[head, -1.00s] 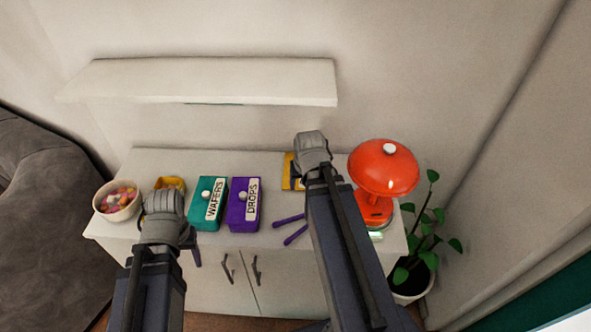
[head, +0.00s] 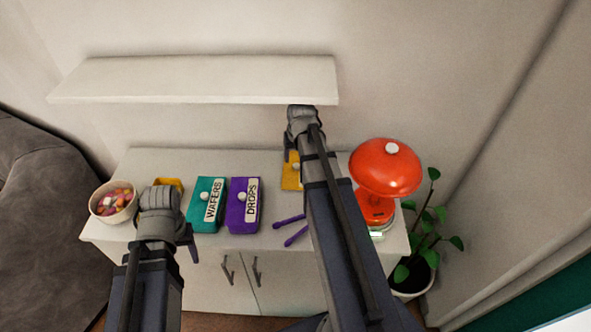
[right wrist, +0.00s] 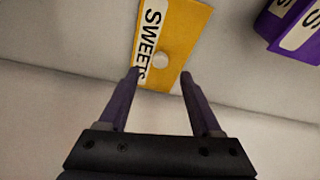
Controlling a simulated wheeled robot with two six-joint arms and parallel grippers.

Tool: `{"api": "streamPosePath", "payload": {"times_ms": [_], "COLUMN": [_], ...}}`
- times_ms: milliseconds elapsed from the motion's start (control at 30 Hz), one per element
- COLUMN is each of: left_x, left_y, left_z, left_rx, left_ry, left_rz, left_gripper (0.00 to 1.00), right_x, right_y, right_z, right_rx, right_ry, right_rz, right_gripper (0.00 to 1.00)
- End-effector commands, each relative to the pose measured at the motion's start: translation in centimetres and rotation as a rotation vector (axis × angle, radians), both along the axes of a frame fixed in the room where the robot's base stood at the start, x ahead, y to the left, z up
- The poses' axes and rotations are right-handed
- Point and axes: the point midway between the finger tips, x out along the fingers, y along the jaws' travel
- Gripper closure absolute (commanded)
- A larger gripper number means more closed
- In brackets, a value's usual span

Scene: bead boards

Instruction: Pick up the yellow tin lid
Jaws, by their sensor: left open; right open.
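The yellow tin lid (head: 291,178) lies at the back of the white cabinet, partly hidden behind my right arm in the head view. In the right wrist view the lid (right wrist: 176,35) shows a white SWEETS label and a round pale knob. My right gripper (head: 280,234) is open and empty. In the right wrist view its purple fingers (right wrist: 160,74) point toward the lid, with the knob beyond and between the tips. I cannot tell the height gap. My left gripper (head: 194,254) is open at the cabinet's front left, its fingers mostly hidden.
On the cabinet top (head: 270,158) stand a candy bowl (head: 113,203), a partly hidden yellow tin (head: 170,183), a teal WAFERS tin (head: 203,206), a purple DROPS tin (head: 243,206) and a red lamp (head: 386,170). A shelf (head: 200,80) overhangs behind.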

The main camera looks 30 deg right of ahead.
Motion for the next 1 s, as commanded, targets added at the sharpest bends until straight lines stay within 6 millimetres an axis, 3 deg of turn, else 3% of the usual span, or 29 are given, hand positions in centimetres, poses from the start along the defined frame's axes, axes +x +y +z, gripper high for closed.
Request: {"api": "streamPosePath", "payload": {"times_ms": [33,300,633,1000], "left_x": [0.0,0.0,0.0,0.0], "left_y": [0.0,0.0,0.0,0.0], "left_z": [-1.4,-4.6,-4.6,-4.7], "left_rx": [0.000,0.000,0.000,0.000], "left_ry": [0.000,0.000,0.000,0.000], "left_rz": [0.000,0.000,0.000,0.000], "left_gripper": [0.41,0.41,0.41,0.41], "right_x": [0.0,0.5,0.6,0.6], "right_y": [-0.1,-0.7,-0.8,-0.8], "right_z": [-1.4,-4.6,-4.7,-4.7], "right_rx": [0.000,0.000,0.000,0.000], "right_ry": [0.000,0.000,0.000,0.000], "right_rz": [-0.001,-0.004,-0.004,-0.003], "right_gripper": [0.35,0.35,0.36,0.77]}}
